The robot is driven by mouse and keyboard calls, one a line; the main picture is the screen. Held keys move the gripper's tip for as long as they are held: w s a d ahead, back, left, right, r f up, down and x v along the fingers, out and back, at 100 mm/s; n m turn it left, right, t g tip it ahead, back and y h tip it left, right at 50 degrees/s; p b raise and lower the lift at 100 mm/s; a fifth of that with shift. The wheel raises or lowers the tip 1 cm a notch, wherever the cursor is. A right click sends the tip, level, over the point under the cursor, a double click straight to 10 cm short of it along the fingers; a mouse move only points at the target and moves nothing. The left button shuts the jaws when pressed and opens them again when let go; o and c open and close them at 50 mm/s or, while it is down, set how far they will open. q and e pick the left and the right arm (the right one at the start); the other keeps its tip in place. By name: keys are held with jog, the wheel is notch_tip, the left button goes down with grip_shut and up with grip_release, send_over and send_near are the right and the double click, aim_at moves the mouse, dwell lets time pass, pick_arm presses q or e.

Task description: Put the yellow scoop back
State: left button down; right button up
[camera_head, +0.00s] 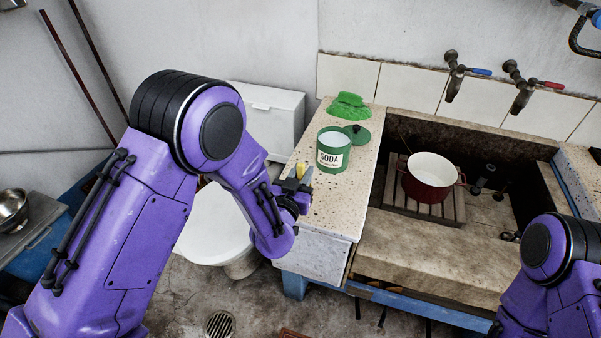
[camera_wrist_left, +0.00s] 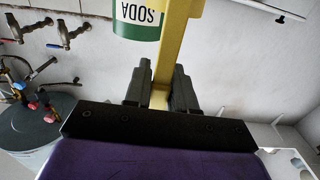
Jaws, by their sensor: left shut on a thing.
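My left gripper (camera_head: 296,186) is shut on the yellow scoop (camera_head: 300,170), at the left edge of the stone counter. In the left wrist view the scoop (camera_wrist_left: 172,45) stands between the dark fingers (camera_wrist_left: 160,88) and runs up out of the picture. The green soda tin (camera_head: 332,149) stands open on the counter, with white showing inside. It lies a little beyond and right of the gripper. In the wrist view the tin (camera_wrist_left: 137,22) appears upside down beside the scoop. A green lid (camera_head: 357,134) is behind the tin. My right gripper is out of view.
A green cloth-like thing (camera_head: 348,106) lies at the counter's back. Right of the counter (camera_head: 335,205) is the stone trough (camera_head: 430,247), with a red pot (camera_head: 429,177) on a wooden rack (camera_head: 396,199). Taps (camera_head: 455,75) are on the wall. A white toilet (camera_head: 215,222) stands left.

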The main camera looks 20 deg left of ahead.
pick_arm(q)
jog(key=shift+s, duration=0.1)
jog(key=shift+f+b, duration=0.25)
jog(key=shift+b, duration=0.05)
jog(key=c, duration=0.9)
grip_release()
jog(key=shift+c, duration=0.2)
jog(key=shift+r, duration=0.1)
